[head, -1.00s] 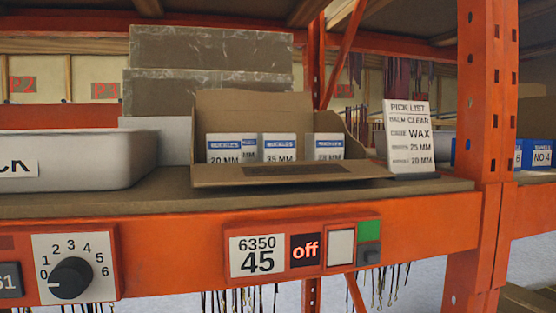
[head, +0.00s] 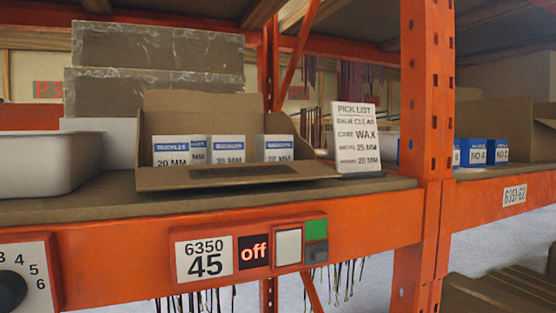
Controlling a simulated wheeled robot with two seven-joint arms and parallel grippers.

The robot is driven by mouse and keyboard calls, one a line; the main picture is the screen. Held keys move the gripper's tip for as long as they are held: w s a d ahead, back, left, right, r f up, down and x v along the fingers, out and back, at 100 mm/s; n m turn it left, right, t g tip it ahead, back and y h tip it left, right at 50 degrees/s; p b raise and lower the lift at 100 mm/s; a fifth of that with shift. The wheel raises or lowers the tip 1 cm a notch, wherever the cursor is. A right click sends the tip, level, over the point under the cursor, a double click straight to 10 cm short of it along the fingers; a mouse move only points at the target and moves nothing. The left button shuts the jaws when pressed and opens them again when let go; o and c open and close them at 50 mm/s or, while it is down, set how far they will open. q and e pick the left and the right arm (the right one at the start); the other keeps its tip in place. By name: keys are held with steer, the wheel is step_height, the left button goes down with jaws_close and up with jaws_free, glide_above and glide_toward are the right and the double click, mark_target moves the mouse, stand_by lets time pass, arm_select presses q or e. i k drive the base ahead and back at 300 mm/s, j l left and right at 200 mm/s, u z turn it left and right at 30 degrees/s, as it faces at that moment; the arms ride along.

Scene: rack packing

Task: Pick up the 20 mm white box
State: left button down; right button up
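A white box with a blue band and "20 MM" print (head: 171,152) stands at the left end inside an open cardboard carton (head: 238,180) on the shelf. Several similar white boxes stand with it. One is partly hidden just behind it. A middle box (head: 229,150) and a right box (head: 275,148) stand to its right; their sizes are too blurred to read surely. Neither of my grippers shows in the head view.
A pick list card (head: 355,138) stands right of the carton. A grey bin (head: 36,160) is at left. An orange upright (head: 426,130) stands at right, with blue-and-white boxes (head: 478,153) beyond. The orange beam (head: 370,236) carries a dial and an "off" panel.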

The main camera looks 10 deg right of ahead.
mark_target(168, 151)
steer(key=l+u, duration=0.25)
steer(key=u, duration=0.15)
steer(key=l+u, duration=0.25)
steer(key=u, duration=0.15)
steer(key=k+l, duration=0.1)
steer(key=l, duration=0.25)
steer(key=k+l+u, duration=0.15)
steer(key=l, duration=0.2)
steer(key=k+l, duration=0.1)
steer(key=l, duration=0.25)
steer(key=k+l+u, duration=0.15)
steer(key=l, duration=0.2)
steer(key=k+l, duration=0.1)
steer(key=l, duration=0.25)
steer(key=u, duration=0.05)
